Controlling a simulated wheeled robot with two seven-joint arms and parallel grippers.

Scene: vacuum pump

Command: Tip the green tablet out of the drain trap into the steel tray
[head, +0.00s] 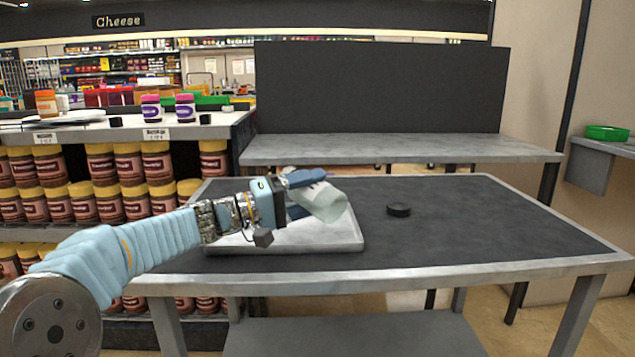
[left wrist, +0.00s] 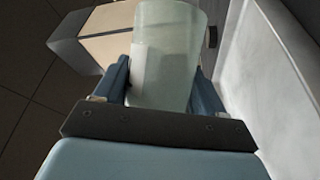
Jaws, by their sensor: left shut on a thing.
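My left gripper (head: 305,194) is shut on the drain trap (head: 325,203), a pale, greenish, translucent cup. The trap is tilted well over, with its far end pointing down and to the right, above the steel tray (head: 345,238). In the left wrist view the trap (left wrist: 170,45) sits between the two fingers of the left gripper (left wrist: 160,78), with a white patch on its side. The tray wall (left wrist: 265,85) shows at the right there. I cannot make out the green tablet in either view. Part of the tray is hidden behind my arm. My right gripper is not in view.
A black round cap (head: 399,209) lies on the dark-topped table (head: 470,225), right of the tray. The table's right side is clear. A grey shelf (head: 400,149) with a dark back panel stands behind. A green ring-shaped thing (head: 607,132) rests on a side shelf. Jars fill shelves at left.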

